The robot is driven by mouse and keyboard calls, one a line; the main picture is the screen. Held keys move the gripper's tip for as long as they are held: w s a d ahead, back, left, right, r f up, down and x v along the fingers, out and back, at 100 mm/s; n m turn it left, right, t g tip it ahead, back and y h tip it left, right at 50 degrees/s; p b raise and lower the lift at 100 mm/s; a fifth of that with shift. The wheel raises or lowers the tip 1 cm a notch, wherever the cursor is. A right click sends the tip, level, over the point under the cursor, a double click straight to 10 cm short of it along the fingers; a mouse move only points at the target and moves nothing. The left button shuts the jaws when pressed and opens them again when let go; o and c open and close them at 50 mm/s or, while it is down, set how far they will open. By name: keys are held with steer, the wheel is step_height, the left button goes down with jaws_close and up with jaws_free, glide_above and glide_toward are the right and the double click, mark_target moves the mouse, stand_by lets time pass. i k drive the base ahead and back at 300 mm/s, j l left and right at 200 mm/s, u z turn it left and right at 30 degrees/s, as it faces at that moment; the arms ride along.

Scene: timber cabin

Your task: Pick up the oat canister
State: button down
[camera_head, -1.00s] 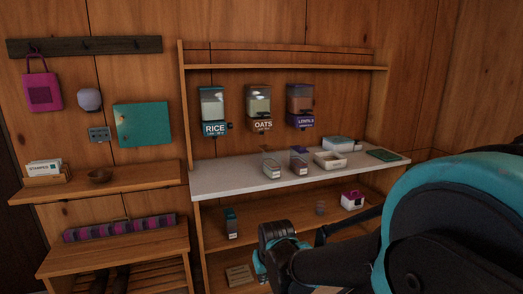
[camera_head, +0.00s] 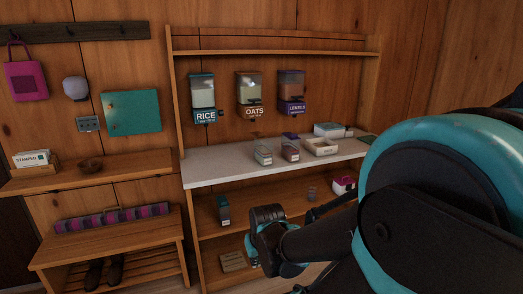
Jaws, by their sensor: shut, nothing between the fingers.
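The dispenser labelled OATS (camera_head: 250,98) hangs on the back wall of the hutch, between one labelled RICE (camera_head: 203,100) and a purple-banded one (camera_head: 291,93) that seems to read lentils. A teal-topped container (camera_head: 223,211) stands on the shelf below. I cannot tell which of these containers is the oat canister. My arm reaches in from the right, but my gripper's fingers do not show.
On the counter (camera_head: 215,173) stand a cream tray (camera_head: 321,147) and a white box (camera_head: 329,130) to the right. A small white-and-magenta box (camera_head: 343,185) sits on the lower shelf. A bench (camera_head: 80,242) stands at left. The counter's left end is clear.

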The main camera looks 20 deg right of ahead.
mark_target(263, 148)
steer(key=i+l+z, duration=0.65)
steer(key=i+z, duration=0.3)
